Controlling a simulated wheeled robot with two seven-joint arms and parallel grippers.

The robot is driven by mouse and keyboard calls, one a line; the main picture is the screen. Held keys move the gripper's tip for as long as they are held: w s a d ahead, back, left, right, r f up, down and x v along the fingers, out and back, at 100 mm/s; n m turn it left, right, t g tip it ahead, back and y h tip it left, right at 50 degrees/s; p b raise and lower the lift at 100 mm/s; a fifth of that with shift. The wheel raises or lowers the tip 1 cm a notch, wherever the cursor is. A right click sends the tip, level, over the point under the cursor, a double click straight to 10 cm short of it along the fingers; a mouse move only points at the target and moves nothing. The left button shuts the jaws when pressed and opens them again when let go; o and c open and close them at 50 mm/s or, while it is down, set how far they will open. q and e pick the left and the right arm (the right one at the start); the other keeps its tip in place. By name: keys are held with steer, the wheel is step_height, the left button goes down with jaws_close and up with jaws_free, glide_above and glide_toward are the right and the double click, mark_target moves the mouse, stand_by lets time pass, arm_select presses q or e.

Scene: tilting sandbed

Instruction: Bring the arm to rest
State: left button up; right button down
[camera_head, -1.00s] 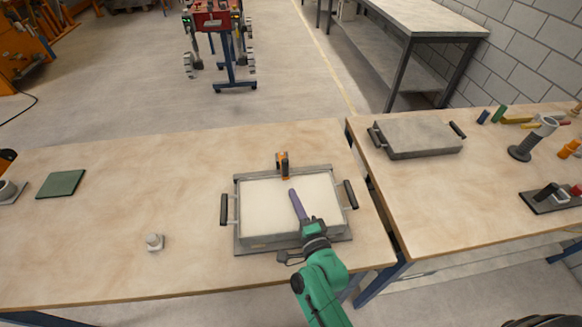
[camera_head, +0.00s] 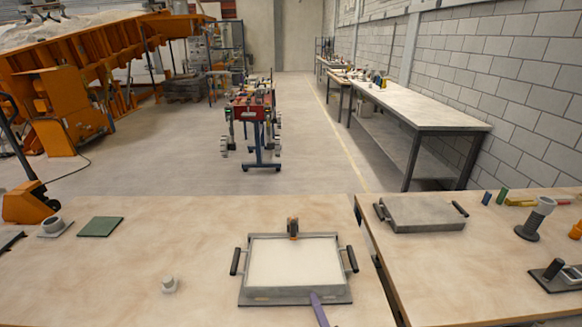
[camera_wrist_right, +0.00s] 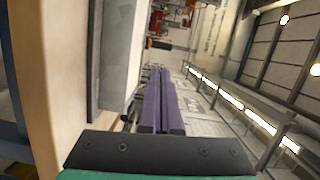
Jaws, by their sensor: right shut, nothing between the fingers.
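The purple fingers of my right gripper (camera_head: 318,308) show at the bottom edge of the head view, in front of the sand tray's near rim. The rest of that arm is out of this view. In the right wrist view the two purple fingers of my right gripper (camera_wrist_right: 161,78) lie together, shut and empty. The grey sand tray (camera_head: 293,297) with pale, level sand and black side handles sits on the front table. My left gripper is not in view.
The table left of the sand tray is mostly clear.

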steer(key=n+g, duration=0.1)
steer(key=d+f+n+g, duration=0.1)
steer(key=n, duration=0.1)
steer(key=f+n+g, duration=0.1)
steer(key=n, duration=0.1)
steer(key=shift+s+d+f, duration=0.2)
steer(key=shift+d+f, duration=0.05)
steer(key=shift+d, duration=0.1)
steer(key=s+d+f+n+g+h, duration=0.2)
steer(key=s+d+n+g+h, duration=0.3)
steer(key=s+d+n+g, duration=0.8)
steer(key=s+d+f+m+t, duration=0.1)
steer(key=s+f, duration=0.2)
steer(key=f, duration=0.9)
steer(key=s+d+f+m, duration=0.1)
steer(key=s+f, duration=0.2)
steer(key=f, duration=0.9)
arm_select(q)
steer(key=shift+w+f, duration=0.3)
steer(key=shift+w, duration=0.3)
arm_select(e)
steer(key=s+d+f, duration=0.3)
steer(key=s+f, duration=0.9)
steer(key=s, duration=0.3)
steer(key=shift+s+f+g, duration=0.2)
steer(key=shift+s+g, duration=0.15)
steer(key=shift+g, duration=0.05)
